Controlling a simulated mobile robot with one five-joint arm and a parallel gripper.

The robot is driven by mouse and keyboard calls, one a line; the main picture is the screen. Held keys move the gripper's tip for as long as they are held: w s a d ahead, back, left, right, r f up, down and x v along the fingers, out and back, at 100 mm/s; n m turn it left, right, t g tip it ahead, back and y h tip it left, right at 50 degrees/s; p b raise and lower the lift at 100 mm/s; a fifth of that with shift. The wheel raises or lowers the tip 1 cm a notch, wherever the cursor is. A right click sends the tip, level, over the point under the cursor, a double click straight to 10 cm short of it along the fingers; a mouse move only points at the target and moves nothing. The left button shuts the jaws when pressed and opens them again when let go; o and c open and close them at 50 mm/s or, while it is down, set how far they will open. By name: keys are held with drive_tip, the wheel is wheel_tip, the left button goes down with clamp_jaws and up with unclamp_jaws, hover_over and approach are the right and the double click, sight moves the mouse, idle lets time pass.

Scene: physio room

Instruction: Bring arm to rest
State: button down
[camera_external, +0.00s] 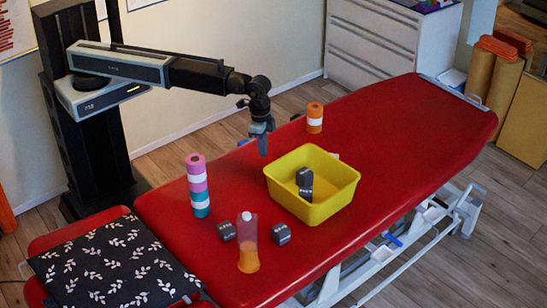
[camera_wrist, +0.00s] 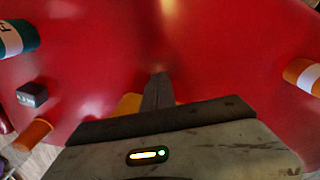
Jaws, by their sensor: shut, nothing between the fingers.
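My arm reaches out over the red treatment table (camera_external: 400,125) from the column at the left. My gripper (camera_external: 263,152) points down above the table, just left of the yellow bin's far corner. It is shut and empty. In the wrist view, the closed fingers (camera_wrist: 158,90) show in the middle against the red table top (camera_wrist: 215,50).
A stack of coloured rolls (camera_external: 197,185), an orange-and-white roll (camera_external: 314,118), a bottle (camera_external: 248,245) and dark blocks (camera_external: 281,234) stand nearby. A patterned pillow (camera_external: 115,265) lies front left. The table's far right is clear.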

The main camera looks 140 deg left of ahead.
drive_tip(key=s+d+r+m+p, duration=0.1)
drive_tip(key=s+d+m, duration=0.1)
drive_tip(key=d, duration=0.9)
drive_tip(key=s+d+r+m+p, duration=0.1)
drive_tip(key=s+d, duration=0.4)
drive_tip(key=d, duration=0.7)
drive_tip(key=s+d+r+m+p, duration=0.1)
drive_tip(key=s+d+m+p, duration=0.1)
drive_tip(key=d, duration=0.9)
drive_tip(key=shift+s+d+m+g, duration=0.25)
drive_tip(key=shift+s+m, duration=0.25)
drive_tip(key=shift+s, duration=0.55)
